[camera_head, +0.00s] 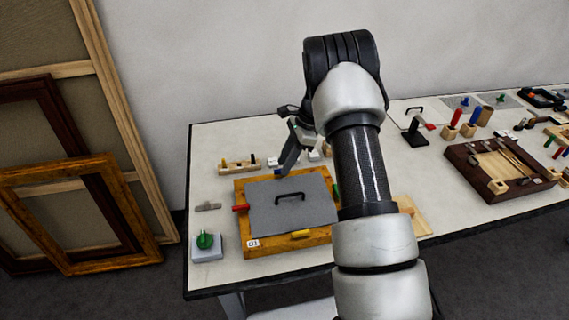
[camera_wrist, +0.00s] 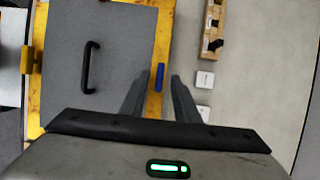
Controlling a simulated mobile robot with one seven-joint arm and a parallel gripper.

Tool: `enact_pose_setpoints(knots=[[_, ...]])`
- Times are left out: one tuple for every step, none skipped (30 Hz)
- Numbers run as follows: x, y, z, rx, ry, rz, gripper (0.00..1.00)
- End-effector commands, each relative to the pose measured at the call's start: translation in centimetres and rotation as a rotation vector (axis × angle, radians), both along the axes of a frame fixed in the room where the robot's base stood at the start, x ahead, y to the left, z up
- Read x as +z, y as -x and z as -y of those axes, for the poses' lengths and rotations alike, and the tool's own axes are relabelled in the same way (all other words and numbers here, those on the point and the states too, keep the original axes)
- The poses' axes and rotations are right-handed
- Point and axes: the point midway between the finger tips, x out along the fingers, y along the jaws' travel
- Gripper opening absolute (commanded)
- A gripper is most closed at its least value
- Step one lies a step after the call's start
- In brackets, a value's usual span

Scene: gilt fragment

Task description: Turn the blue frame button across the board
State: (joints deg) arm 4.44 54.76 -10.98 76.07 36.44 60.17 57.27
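The blue frame button (camera_wrist: 159,77) lies lengthwise along the gilt frame's rail, clear of the grey board's edge. It shows as a small blue spot at the far rail in the head view (camera_head: 278,171). The grey board (camera_head: 280,208) with a black handle (camera_head: 290,197) lies inside the gilt frame (camera_head: 285,246). My gripper (camera_wrist: 159,76) is open, its fingertips on either side of the blue button in the wrist view. I cannot tell its height above the rail or whether it touches the button.
A red button (camera_head: 241,208), yellow button (camera_head: 301,234) and green button (camera_head: 336,191) sit on the other rails. A wooden block rack (camera_head: 238,166) and small white blocks (camera_wrist: 204,79) stand behind the frame. A green knob (camera_head: 205,240) stands at front left.

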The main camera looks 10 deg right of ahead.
Motion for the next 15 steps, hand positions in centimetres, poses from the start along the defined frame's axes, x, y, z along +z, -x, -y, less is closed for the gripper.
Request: enact_pose_setpoints(knots=[[-0.41, 0.03, -0.19, 0.0, -0.001, -0.001, 0.28], [-0.61, 0.02, -0.26, 0.0, 0.0, 0.0, 0.28], [-0.83, 0.02, -0.33, -0.001, 0.0, 0.0, 0.28], [-0.95, 0.01, -0.37, -0.001, 0.0, 0.0, 0.28], [-1.03, 0.01, -0.39, -0.001, 0.0, 0.0, 0.28], [-1.1, 0.01, -0.42, -0.001, 0.0, 0.001, 0.28], [-1.13, 0.01, -0.44, -0.001, 0.0, 0.001, 0.28], [-1.14, 0.01, -0.44, -0.001, 0.0, 0.001, 0.28], [-1.14, 0.01, -0.44, -0.001, 0.0, 0.001, 0.28], [-1.14, 0.01, -0.44, -0.001, 0.0, 0.001, 0.28], [-1.13, 0.0, -0.44, -0.001, 0.0, 0.001, 0.28], [-1.13, 0.01, -0.44, -0.001, 0.0, 0.001, 0.28], [-1.12, 0.01, -0.44, -0.001, 0.0, 0.001, 0.28], [-1.12, 0.01, -0.44, -0.001, 0.0, 0.001, 0.23], [-1.11, 0.01, -0.44, 0.0, 0.0, 0.001, 0.16]])
